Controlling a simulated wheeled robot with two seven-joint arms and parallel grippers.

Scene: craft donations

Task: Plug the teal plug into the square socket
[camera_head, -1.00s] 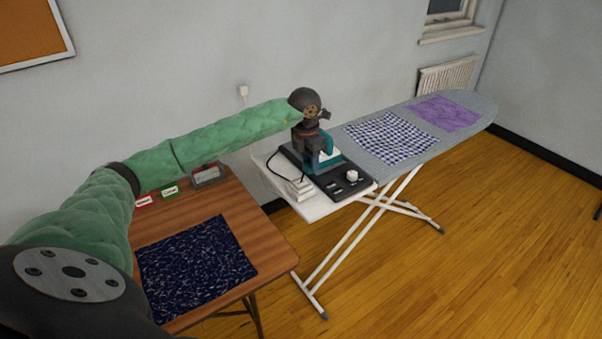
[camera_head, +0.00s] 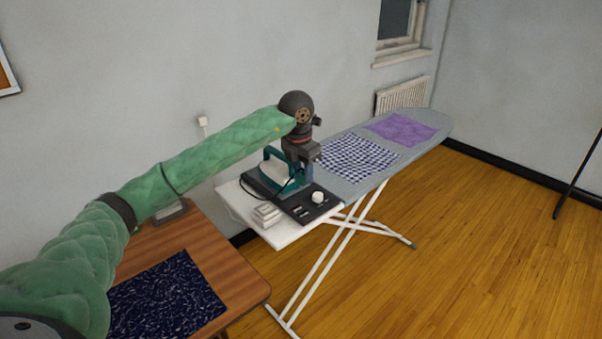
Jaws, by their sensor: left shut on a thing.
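My left gripper (camera_head: 302,172) points down over the dark panel (camera_head: 287,202) at the near end of the ironing board, shut on what seems to be the teal plug. The plug is too small and too covered by the fingers to make out. A thin black cord runs from near the fingers to a white block (camera_head: 267,214). The panel has a white knob (camera_head: 317,197) and small light-edged openings; I cannot tell which is the square socket. My right gripper is not in view.
A teal-handled iron (camera_head: 277,174) stands close behind and left of my gripper. Checked cloth (camera_head: 358,155) and purple cloth (camera_head: 401,128) lie on the ironing board (camera_head: 432,124). A wooden table (camera_head: 233,284) with dark cloth (camera_head: 167,300) is at front left.

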